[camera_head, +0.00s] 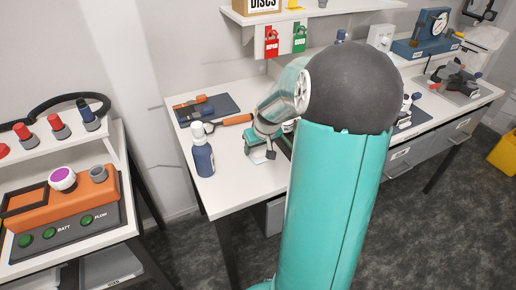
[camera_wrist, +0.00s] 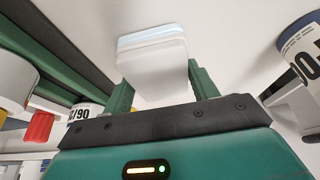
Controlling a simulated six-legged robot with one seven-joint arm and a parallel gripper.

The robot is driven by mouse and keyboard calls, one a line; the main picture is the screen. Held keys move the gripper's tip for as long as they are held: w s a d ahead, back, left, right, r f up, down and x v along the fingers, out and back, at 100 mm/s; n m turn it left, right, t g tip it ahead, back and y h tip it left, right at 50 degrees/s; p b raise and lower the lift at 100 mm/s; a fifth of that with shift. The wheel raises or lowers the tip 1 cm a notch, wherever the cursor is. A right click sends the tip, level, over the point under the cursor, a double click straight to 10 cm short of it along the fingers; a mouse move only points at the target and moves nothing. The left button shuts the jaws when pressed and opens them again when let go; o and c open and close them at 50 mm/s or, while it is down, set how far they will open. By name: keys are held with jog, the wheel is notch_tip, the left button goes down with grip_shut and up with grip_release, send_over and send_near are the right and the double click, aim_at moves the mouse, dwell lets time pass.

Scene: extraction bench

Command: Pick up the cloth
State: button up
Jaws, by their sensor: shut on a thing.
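My gripper (camera_wrist: 158,80) is shut on a white, folded, block-like thing with a pale blue layer near its top, which looks like the cloth (camera_wrist: 152,65). The cloth sits between the two green fingers in the wrist view and sticks out beyond them. In the head view my gripper (camera_head: 261,147) is low over the white bench, left of my teal arm. It is partly hidden there by my wrist, and I cannot make out the cloth clearly. Whether the cloth still touches the bench I cannot tell.
A blue bottle with a white cap (camera_head: 203,152) stands close left of my gripper. An orange-handled tool (camera_head: 236,120) and a dark mat (camera_head: 218,106) lie behind. A shelf (camera_head: 315,14) with red and green padlocks hangs above. A labelled cylinder (camera_wrist: 301,48) is at right in the wrist view.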

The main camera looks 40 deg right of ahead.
notch_tip(320, 180, up, 3)
jog(key=shift+r, duration=0.1)
jog(key=s+a+r, duration=0.8)
jog(key=s+r, duration=0.1)
jog(key=s, duration=0.2)
jog(key=shift+s+r, duration=0.3)
jog(key=o, duration=0.5)
jog(key=shift+c, duration=0.2)
jog(key=c, duration=0.4)
